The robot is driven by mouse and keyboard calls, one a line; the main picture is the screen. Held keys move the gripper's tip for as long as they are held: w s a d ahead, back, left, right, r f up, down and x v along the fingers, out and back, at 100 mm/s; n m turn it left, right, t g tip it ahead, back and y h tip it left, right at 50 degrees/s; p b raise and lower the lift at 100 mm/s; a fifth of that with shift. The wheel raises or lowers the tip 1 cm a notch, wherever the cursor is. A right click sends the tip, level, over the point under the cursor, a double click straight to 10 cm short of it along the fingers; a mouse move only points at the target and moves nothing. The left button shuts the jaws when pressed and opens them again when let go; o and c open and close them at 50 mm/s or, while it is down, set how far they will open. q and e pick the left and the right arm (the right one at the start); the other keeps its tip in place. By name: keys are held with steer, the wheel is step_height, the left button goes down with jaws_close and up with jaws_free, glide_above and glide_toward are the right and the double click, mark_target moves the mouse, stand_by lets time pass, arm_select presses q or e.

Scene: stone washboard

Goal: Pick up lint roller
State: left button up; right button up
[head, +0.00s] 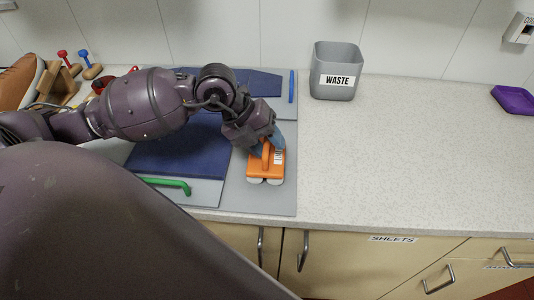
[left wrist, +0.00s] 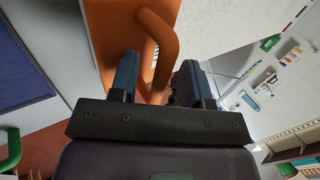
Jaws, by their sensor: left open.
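The orange lint roller (head: 256,172) rests on the right part of a grey board, with pale rollers at its front edge and a raised loop handle. My left gripper (head: 266,141) is right above and behind it, pointing down at the handle. In the left wrist view the gripper (left wrist: 158,72) is open, with the orange handle (left wrist: 162,42) running between or just beyond its two dark fingers. I cannot tell whether either finger touches the handle. My right gripper is in neither view.
The grey board (head: 272,205) carries dark blue panels (head: 185,150), a green handle (head: 168,185) and a blue handle (head: 292,86). A grey waste bin (head: 337,72) stands behind, and a purple item (head: 514,99) lies far right. The counter's right side (head: 410,150) is clear.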

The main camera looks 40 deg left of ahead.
arm_select(q)
jaws_close()
steer(key=shift+r, duration=0.1)
